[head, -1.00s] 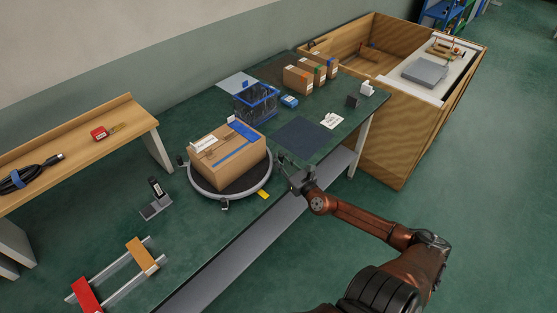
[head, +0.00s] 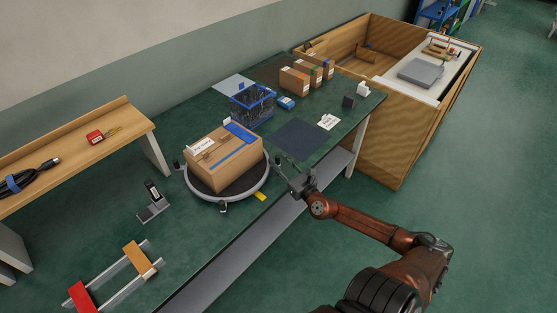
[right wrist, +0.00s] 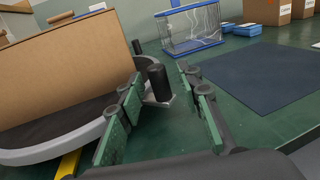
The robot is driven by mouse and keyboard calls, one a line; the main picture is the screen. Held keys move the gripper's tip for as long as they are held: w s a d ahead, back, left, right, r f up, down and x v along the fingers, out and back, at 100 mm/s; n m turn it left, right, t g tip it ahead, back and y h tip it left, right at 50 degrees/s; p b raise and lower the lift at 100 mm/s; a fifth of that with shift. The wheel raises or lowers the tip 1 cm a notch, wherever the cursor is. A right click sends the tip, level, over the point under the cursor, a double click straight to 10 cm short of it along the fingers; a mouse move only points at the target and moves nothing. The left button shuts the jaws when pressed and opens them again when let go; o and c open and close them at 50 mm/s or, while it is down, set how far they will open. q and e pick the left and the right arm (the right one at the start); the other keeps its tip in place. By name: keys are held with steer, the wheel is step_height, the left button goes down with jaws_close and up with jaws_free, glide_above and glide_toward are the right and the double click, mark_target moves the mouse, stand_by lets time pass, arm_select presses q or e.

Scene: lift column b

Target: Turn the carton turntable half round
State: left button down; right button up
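The turntable (head: 252,192) is a round dark disc with a pale grey rim and dark upright pegs at its edge. A brown carton (head: 226,168) with a white label and blue tape sits on it. In the right wrist view, the carton (right wrist: 65,75) and rim (right wrist: 95,130) fill the left side. My right gripper (head: 285,170) is at the turntable's right side, near the bench's front edge. In the right wrist view, its green-padded fingers (right wrist: 160,78) are apart, with a black peg (right wrist: 157,82) showing beyond the gap. Contact is not visible. My left gripper is out of view.
A blue-rimmed clear bin (head: 251,104) stands behind the turntable, and a dark mat (head: 300,138) lies to its right. A small black stand (head: 152,204) is at its left. A yellow marker (head: 260,197) lies by the rim. Small cartons (head: 294,80) stand farther back.

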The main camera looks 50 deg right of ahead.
steer(key=v, duration=1)
steer(key=shift+s+a, duration=0.15)
steer(key=shift+s, duration=0.2)
